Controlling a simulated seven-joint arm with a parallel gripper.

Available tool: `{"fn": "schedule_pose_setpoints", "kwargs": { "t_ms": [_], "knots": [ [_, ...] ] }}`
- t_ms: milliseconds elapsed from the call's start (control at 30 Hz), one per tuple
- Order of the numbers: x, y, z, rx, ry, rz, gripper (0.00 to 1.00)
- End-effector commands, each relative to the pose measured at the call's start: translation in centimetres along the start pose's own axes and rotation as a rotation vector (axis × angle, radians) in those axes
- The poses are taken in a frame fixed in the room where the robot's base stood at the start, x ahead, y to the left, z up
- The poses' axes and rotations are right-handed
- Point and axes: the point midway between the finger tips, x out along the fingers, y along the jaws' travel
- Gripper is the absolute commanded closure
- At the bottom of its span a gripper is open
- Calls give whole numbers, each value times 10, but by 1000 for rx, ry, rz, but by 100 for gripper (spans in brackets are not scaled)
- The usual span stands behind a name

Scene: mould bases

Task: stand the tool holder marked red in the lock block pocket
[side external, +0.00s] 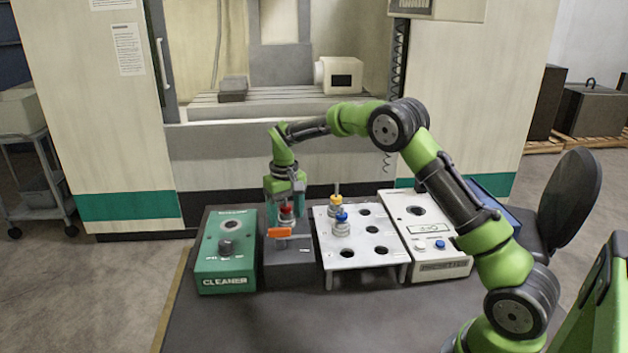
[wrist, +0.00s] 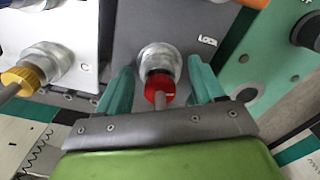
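The tool holder marked red (wrist: 161,88) is a silver holder with a red collar and a thin grey shank. It appears upright at the lock block (side external: 290,268), a dark grey block lettered LOCK in the wrist view (wrist: 190,18). The red collar also shows in the side view (side external: 287,210). The holder's lower end and the pocket are hidden. My gripper (side external: 286,200) is above the block, with its fingers around the holder. In the wrist view the teal fingers (wrist: 160,75) are apart, with a narrow gap on each side of the holder.
An orange lever (side external: 279,232) sits on the lock block. A green cleaner box (side external: 226,270) stands to its left. A white rack plate (side external: 375,262) to the right has open holes and holds yellow-marked (side external: 336,205) and blue-marked (side external: 341,222) holders. A presetter box (side external: 438,262) stands beyond.

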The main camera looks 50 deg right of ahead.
Motion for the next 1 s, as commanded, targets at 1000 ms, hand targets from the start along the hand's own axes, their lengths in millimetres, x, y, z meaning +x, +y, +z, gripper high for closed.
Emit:
{"fn": "schedule_pose_setpoints", "kwargs": {
  "t_ms": [1000],
  "knots": [
    [-130, 0, -1, 0, 2, 0, 22]
  ]
}}
